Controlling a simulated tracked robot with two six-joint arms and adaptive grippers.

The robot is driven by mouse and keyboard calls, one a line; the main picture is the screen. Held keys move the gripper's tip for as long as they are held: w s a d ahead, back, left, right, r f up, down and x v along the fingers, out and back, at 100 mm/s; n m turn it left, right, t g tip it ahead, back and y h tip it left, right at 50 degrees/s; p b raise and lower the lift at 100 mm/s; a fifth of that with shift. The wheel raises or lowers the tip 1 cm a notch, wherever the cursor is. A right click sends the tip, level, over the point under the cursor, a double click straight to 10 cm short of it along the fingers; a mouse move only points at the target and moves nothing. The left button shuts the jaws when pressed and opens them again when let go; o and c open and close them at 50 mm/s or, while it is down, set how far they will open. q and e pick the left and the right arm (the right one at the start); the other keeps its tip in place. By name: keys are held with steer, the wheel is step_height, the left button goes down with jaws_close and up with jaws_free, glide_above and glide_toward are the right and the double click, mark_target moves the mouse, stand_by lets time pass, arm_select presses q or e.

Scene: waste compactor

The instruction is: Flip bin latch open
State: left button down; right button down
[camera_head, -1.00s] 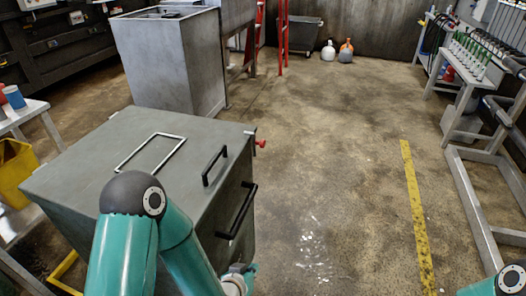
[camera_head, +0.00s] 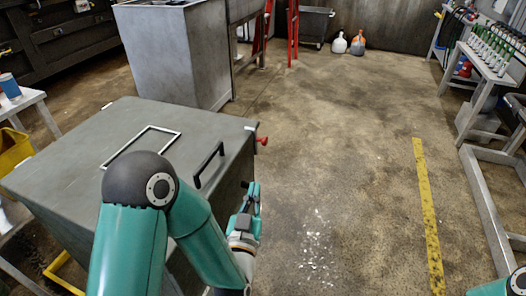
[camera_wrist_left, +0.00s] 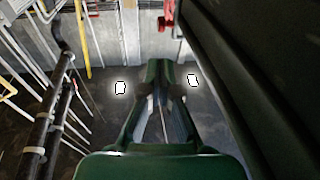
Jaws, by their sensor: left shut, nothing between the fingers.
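The grey metal bin (camera_head: 110,125) stands at the left in the head view, its lid lying flat and closed. A red latch (camera_head: 262,140) sticks out at the lid's far right corner; it also shows at the top of the left wrist view (camera_wrist_left: 166,22). My left gripper (camera_head: 252,190) is beside the bin's right side, nearer to me than the latch and apart from it. In the left wrist view its fingers (camera_wrist_left: 158,75) are shut with nothing between them. My left arm hides part of the bin's front side. My right gripper is out of view.
A black handle (camera_head: 208,165) stands up from the lid near its right edge. The dark bin wall (camera_wrist_left: 265,75) runs close along the right of the left wrist view. The concrete floor (camera_head: 340,150) right of the bin is clear.

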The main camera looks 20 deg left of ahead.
mark_target(265, 144)
arm_select(q)
steer(key=p+x, duration=0.4)
steer(key=x, duration=0.8)
steer(key=shift+w, duration=0.25)
steer(key=shift+w+a, duration=0.1)
steer(key=shift+w, duration=0.4)
steer(key=shift+r, duration=0.1)
steer(key=shift+a+r, duration=0.1)
steer(key=shift+a, duration=0.1)
steer(key=shift+w+d+g+p, duration=0.1)
steer(key=shift+d+g+p, duration=0.05)
steer(key=shift+g+p, duration=0.2)
